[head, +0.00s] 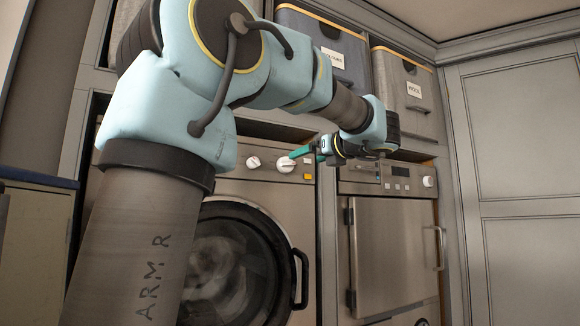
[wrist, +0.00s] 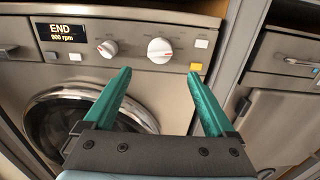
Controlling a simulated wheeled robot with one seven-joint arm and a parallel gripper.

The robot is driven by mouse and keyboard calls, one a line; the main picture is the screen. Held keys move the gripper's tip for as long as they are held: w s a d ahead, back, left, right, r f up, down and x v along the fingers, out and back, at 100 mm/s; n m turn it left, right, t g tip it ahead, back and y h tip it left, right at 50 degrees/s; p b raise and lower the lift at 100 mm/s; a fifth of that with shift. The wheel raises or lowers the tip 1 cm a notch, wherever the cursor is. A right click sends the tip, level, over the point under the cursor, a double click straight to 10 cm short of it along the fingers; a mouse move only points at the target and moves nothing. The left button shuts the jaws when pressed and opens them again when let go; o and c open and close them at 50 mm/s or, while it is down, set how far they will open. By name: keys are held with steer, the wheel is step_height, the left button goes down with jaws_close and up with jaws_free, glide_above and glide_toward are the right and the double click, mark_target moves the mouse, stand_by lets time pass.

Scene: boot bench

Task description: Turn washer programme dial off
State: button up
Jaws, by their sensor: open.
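The washer (head: 250,190) has a steel front with two white dials on its top panel. The larger dial (head: 285,164), likely the programme dial, also shows in the wrist view (wrist: 159,50); a reddish pointer mark runs across it toward the right. The smaller dial (head: 253,162) is to its left, also in the wrist view (wrist: 107,48). The display (wrist: 60,33) reads "END" and "900 rpm". My gripper (wrist: 158,72) has green fingers spread open and empty. In the wrist view the larger dial lies between and just beyond the fingertips; contact is not visible.
An orange button (wrist: 195,67) and a pale button (wrist: 201,44) sit right of the larger dial. The round washer door (head: 240,262) is below. A second steel appliance (head: 390,240) stands to the right. Fabric bins (head: 405,90) fill the shelf above.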

mark_target(289, 165)
steer(key=p+x, duration=0.4)
steer(key=x, duration=0.5)
steer(key=shift+w+a, duration=0.1)
steer(key=shift+w, duration=0.05)
steer(key=shift+w+a+f, duration=0.15)
steer(key=shift+w+a, duration=0.1)
steer(key=shift+w, duration=0.3)
steer(key=c, duration=1.4)
steer(key=shift+o, duration=0.2)
steer(key=shift+f+b, duration=0.1)
steer(key=shift+b, duration=0.2)
